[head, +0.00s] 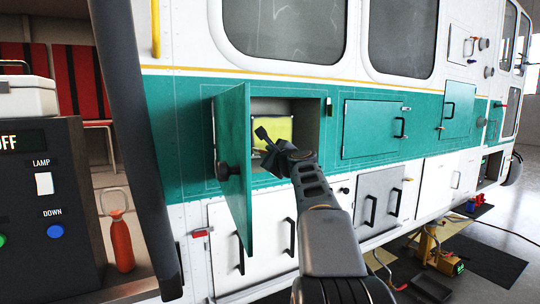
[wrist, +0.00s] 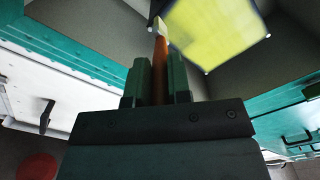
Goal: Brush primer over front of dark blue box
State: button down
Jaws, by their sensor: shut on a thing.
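My gripper (head: 270,148) reaches into an open compartment in the green side of the helicopter. In the wrist view my gripper (wrist: 160,85) is shut on a brush with a brown handle (wrist: 160,58) and a pale tip (wrist: 162,27). The tip overlaps the lower left edge of a flat yellow-green face (wrist: 220,32); I cannot tell whether it touches. This yellow-green face (head: 277,130) also shows inside the compartment in the head view, partly hidden by my gripper. A dark edge borders it in the wrist view. No clearly dark blue box front shows.
The compartment's green door (head: 233,150) stands open close to the left of my arm. The compartment walls (head: 309,125) surround my gripper. Closed hatches (head: 374,128) lie to the right. A control panel (head: 45,205) and a red bottle (head: 121,243) are at the left.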

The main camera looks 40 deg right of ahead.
jog(key=shift+w+d, duration=0.1)
jog(key=shift+w, duration=0.4)
jog(key=s+d+p, duration=0.1)
jog(key=d, duration=0.6)
jog(key=shift+d, duration=0.35)
dwell(0.5)
jog(key=shift+a, duration=0.1)
jog(key=shift+w+a+b, duration=0.15)
jog(key=shift+a+b, duration=0.05)
jog(key=shift+a, duration=1.1)
jog(key=shift+w+a+b, duration=0.2)
jog(key=shift+a+b, duration=0.05)
jog(key=shift+a, duration=1)
jog(key=shift+w+a+b, duration=0.15)
jog(key=shift+a+b, duration=0.05)
jog(key=shift+a, duration=1.1)
